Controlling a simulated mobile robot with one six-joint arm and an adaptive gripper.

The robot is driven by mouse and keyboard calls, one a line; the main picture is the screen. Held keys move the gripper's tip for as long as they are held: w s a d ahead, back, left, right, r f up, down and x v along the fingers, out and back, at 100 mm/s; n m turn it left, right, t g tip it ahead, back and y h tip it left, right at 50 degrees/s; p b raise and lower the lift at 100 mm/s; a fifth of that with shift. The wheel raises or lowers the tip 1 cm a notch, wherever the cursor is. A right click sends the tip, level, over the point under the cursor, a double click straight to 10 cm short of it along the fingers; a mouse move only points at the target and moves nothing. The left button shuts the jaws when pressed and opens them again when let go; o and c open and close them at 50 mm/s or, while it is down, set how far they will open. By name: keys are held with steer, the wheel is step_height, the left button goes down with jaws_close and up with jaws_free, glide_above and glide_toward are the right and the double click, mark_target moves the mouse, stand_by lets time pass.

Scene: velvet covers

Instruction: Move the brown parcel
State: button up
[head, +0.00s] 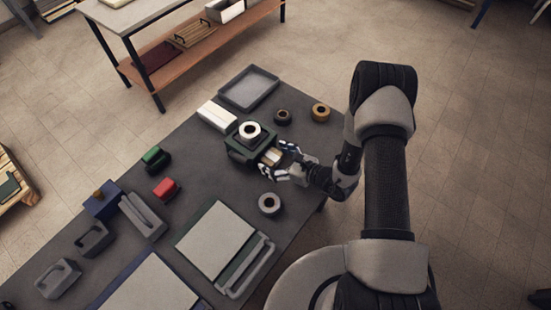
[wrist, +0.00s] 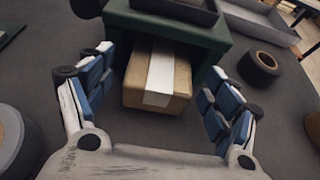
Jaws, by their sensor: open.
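The brown parcel (wrist: 158,78), a small box with a pale strip along its top, sits in the opening of a dark green box-shaped holder (wrist: 225,30). Its near end sticks out toward me. In the head view the parcel (head: 271,157) shows at the front of the green holder (head: 238,150). My gripper (wrist: 155,105) is open, with one blue-padded finger on each side of the parcel and a gap on both sides. In the head view my gripper (head: 283,165) is at the holder's open side. The parcel's far end is hidden inside the holder.
Tape rolls (head: 283,116), (head: 320,112) and a grey roll (head: 269,204) lie nearby. A grey tray (head: 249,88) and a white box (head: 217,116) are behind. Bare table shows left of the holder.

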steer(key=shift+c, duration=0.2)
steer(key=c, duration=1.3)
